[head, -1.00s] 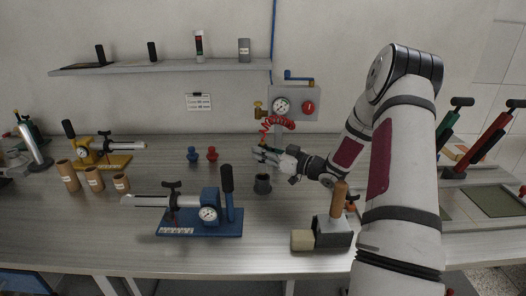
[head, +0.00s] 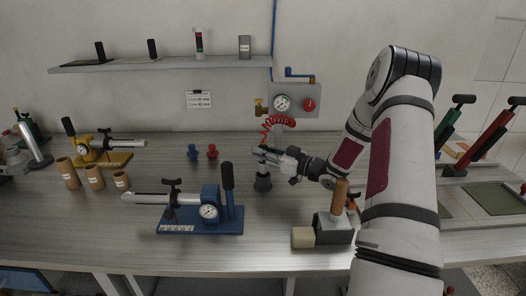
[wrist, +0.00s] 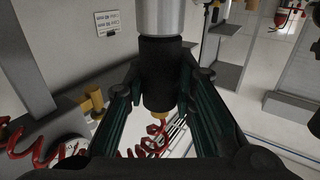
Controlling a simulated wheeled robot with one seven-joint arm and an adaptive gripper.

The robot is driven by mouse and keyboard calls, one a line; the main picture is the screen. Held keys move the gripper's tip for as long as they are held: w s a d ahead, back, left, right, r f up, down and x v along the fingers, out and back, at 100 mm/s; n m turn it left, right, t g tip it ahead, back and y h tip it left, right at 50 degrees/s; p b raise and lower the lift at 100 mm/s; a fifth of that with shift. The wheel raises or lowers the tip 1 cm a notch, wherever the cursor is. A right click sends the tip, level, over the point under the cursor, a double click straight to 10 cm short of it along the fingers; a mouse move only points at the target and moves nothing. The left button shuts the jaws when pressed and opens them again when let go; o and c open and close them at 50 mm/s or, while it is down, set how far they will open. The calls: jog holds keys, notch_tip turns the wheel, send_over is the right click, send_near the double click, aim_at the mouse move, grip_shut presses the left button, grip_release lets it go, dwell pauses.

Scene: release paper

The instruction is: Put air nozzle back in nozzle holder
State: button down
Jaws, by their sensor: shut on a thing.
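My gripper (head: 262,154) is shut on the air nozzle, above the worktop. In the wrist view, the nozzle (wrist: 160,75) is a black cylinder with a silver section and a brass fitting joined to a red coiled hose. My gripper's fingers (wrist: 160,100) lie on both sides of its black body. The nozzle holder (head: 263,184) is a small dark cup standing on the worktop, directly below my gripper in the head view. My gripper and the nozzle partly hide the space over its mouth. I cannot tell whether the nozzle's lower end is inside or just above it.
The red hose (head: 280,122) hangs from a wall panel (head: 296,101) with a gauge. A blue pump (head: 210,209) stands in front left of the holder. A block with a wooden handle (head: 333,226) stands front right. Red (head: 212,152) and blue (head: 192,152) pieces lie left.

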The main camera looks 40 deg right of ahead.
aim_at(264, 164)
jog(key=shift+f+b, duration=0.8)
jog(key=shift+f, duration=1.6)
jog(key=c, duration=1.3)
grip_release()
jog(key=shift+s, duration=0.15)
jog(key=v, duration=1.1)
jog(key=shift+s+d, duration=0.15)
jog(key=shift+s, duration=0.2)
